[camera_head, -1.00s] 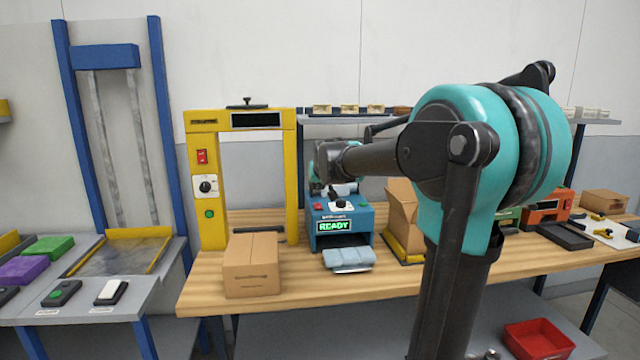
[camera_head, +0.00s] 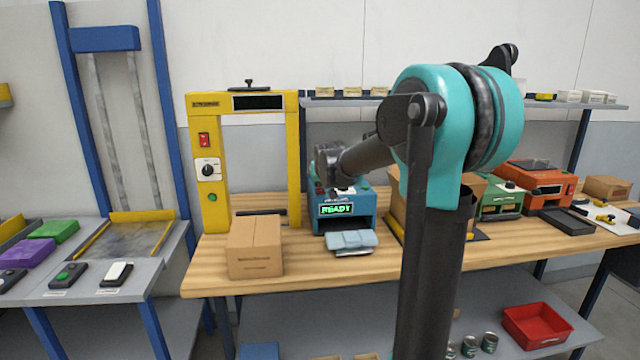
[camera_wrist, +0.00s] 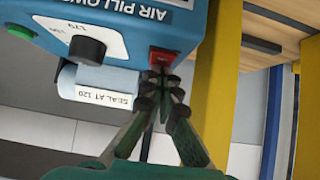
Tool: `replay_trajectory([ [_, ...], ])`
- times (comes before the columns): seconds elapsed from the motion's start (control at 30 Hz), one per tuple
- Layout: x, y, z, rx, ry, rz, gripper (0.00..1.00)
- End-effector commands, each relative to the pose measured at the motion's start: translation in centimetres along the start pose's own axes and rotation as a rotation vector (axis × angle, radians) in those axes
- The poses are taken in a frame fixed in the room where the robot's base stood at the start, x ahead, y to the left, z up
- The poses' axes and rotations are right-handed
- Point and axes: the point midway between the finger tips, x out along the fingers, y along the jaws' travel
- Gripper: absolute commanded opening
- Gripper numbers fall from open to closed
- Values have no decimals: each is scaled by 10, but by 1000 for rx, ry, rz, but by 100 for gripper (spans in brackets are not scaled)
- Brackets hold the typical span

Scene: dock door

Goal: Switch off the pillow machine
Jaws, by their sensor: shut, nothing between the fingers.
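The blue pillow machine (camera_head: 366,212) stands on the wooden bench, its display (camera_head: 336,209) lit green with READY. Blue-grey pillows (camera_head: 352,241) lie at its front. In the wrist view the machine (camera_wrist: 130,15) appears upside down, lettered AIR PILLOWS, with a red switch (camera_wrist: 163,57), a black knob (camera_wrist: 88,47) and a label reading SEAL AT 120 (camera_wrist: 107,97). My gripper (camera_wrist: 163,76) is shut and empty, its fingertips right at the red switch. I cannot tell whether they touch it. In the head view my wrist covers part of the machine's top.
A yellow frame (camera_head: 216,212) with its own red switch and knob stands left of the machine. A cardboard box (camera_head: 255,248) sits before it. Green (camera_head: 500,203) and orange (camera_head: 535,180) machines stand to the right. A red bin (camera_head: 537,326) is on the lower shelf.

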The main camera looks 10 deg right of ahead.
Motion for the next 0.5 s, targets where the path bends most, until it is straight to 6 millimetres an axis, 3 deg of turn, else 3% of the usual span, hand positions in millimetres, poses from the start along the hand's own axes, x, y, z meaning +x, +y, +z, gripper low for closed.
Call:
replay_trajectory([
  [0.5,6,0,-5,0,-3,0,0],
])
